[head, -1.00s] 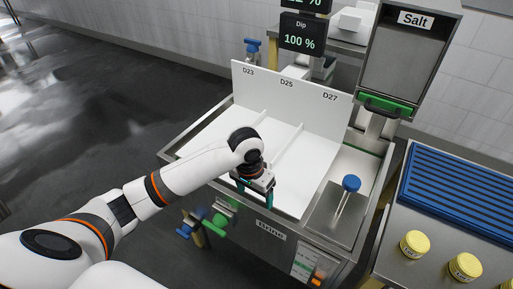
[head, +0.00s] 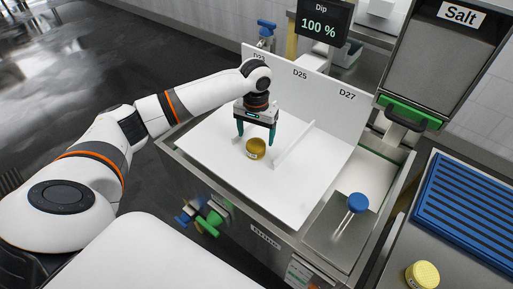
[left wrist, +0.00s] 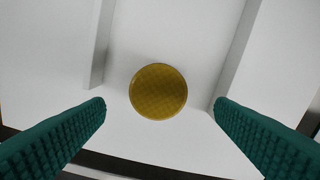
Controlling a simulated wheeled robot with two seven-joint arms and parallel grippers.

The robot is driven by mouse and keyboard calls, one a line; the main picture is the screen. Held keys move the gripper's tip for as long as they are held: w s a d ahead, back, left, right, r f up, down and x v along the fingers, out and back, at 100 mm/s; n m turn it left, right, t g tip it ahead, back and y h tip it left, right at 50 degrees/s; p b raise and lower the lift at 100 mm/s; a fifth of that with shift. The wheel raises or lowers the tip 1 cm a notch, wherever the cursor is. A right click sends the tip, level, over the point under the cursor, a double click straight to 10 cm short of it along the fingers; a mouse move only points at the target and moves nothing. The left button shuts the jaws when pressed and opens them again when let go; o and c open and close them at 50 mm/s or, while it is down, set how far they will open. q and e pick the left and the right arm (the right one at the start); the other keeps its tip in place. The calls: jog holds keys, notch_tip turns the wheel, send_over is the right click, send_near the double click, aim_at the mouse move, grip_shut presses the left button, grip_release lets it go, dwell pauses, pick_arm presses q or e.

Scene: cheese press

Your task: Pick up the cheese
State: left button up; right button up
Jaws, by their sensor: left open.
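A small round golden-yellow cheese (head: 256,148) with a label on its side stands on the white sectioned tray (head: 211,139), left of a low divider. In the left wrist view the cheese (left wrist: 158,91) shows from above as a crosshatched disc. My left gripper (head: 256,134) is open and empty above and just behind the cheese in the head view. In the left wrist view its green fingers (left wrist: 158,107) stand wide apart on either side of the cheese, not touching it. My right gripper is not in view.
A low divider (head: 295,143) stands right of the cheese, and a white back panel (head: 325,88) marked D23, D25, D27 rises behind. A blue knob (head: 358,202) sits on the right front plate. A blue ribbed rack (head: 468,212) and a yellow cheese (head: 422,275) are at the right.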

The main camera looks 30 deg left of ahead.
aim_at(256, 143)
pick_arm(q)
jog(key=f, duration=0.6)
jog(key=shift+w+a+f+b, duration=0.2)
jog(key=shift+w+f+b, duration=0.05)
jog(key=shift+w+b, duration=0.05)
jog(key=shift+c, duration=0.4)
jog(key=shift+r, duration=0.1)
jog(key=c, duration=1)
